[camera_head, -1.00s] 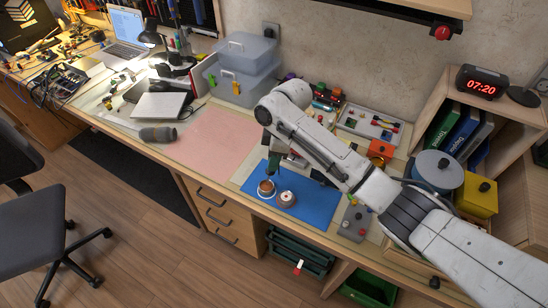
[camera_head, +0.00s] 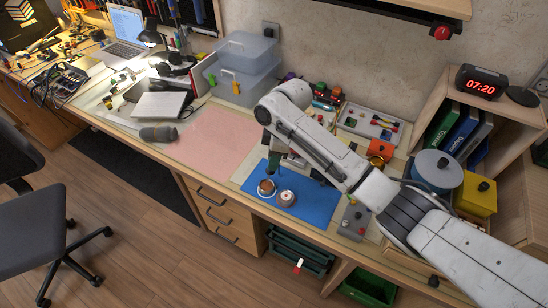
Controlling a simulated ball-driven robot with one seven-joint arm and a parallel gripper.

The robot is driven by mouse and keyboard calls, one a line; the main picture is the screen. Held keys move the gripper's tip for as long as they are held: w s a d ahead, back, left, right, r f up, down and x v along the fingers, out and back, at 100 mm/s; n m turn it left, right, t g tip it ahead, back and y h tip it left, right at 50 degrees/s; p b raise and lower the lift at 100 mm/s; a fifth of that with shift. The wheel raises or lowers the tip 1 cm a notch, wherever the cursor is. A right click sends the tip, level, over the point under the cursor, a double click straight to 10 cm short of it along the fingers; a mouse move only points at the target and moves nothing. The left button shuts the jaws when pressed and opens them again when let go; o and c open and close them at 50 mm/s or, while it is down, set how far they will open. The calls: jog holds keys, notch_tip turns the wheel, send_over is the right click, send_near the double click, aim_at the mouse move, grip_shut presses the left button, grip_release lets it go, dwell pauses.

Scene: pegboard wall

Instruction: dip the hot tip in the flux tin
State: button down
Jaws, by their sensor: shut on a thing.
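My gripper (camera_head: 274,165) is over the left part of the blue mat (camera_head: 316,204), with my white arm reaching in from the right and hiding much of it. It is shut on a dark green handle, likely the soldering iron (camera_head: 271,181), which points down. Its lower end meets a small round copper-coloured tin (camera_head: 266,189) on the mat, likely the flux tin. I cannot tell whether the tip is inside or touches the rim. A second small round item with a pale top and reddish centre (camera_head: 286,198) sits just right of it.
A pink mat (camera_head: 212,145) lies clear to the left. Clear plastic boxes (camera_head: 241,68) stand behind. A grey box with knobs (camera_head: 354,220) is right of the blue mat, near the table's front edge. A grey cylinder (camera_head: 158,134) lies far left.

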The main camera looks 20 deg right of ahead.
jog(key=shift+f, duration=0.65)
dwell(2.3)
